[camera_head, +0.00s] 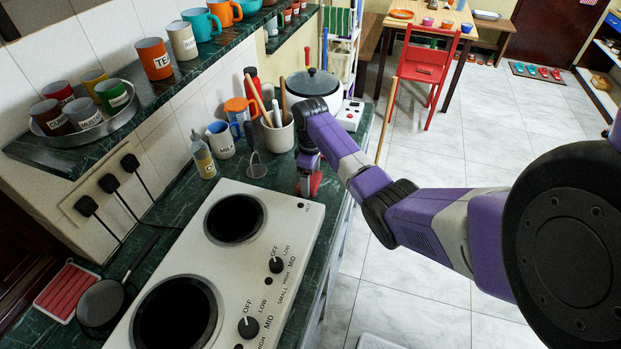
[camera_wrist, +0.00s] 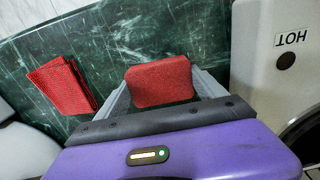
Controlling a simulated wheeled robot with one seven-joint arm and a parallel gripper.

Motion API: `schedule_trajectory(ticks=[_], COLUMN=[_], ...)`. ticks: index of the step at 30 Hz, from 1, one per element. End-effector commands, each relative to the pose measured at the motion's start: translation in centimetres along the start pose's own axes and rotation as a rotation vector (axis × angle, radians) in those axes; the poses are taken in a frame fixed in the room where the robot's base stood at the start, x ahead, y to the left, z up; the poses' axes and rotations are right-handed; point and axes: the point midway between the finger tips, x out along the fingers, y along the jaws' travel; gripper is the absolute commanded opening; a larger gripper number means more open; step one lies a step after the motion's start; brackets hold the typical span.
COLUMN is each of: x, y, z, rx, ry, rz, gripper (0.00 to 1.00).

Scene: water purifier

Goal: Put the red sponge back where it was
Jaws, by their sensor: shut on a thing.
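The red sponge (camera_wrist: 160,82) is a small rounded block. In the wrist view it sits between the two grey fingers of my gripper (camera_wrist: 165,88), which is shut on it, above the green marble counter (camera_wrist: 165,38). In the head view my gripper (camera_head: 308,184) points down at the counter just beyond the stove's far right corner, with red (camera_head: 315,183) showing at its tip. A folded red cloth (camera_wrist: 63,85) lies on the counter left of the sponge in the wrist view. I cannot tell whether the sponge touches the counter.
The white stove (camera_head: 270,215) is close beside my gripper. A utensil crock (camera_head: 278,135), a "MILK" mug (camera_head: 220,139), an oil bottle (camera_head: 202,157) and a rice cooker (camera_head: 313,88) stand around it. The counter edge is near on the right, with floor beyond.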

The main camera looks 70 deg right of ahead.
Motion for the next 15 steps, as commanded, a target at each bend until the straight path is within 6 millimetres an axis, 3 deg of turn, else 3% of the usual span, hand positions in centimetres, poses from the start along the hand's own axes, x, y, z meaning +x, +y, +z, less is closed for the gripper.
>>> schedule_trajectory(ticks=[6, 7, 10, 15], x=[0.36, 0.30, 0.27, 0.25], y=[0.01, 0.03, 0.02, 0.02], z=[-0.01, -0.01, 0.00, 0.00], rx=[0.000, 0.001, 0.000, 0.000], ry=[0.000, 0.001, 0.000, 0.000], rz=[0.000, 0.000, 0.000, 0.000], gripper=[0.36, 0.84, 1.00, 1.00])
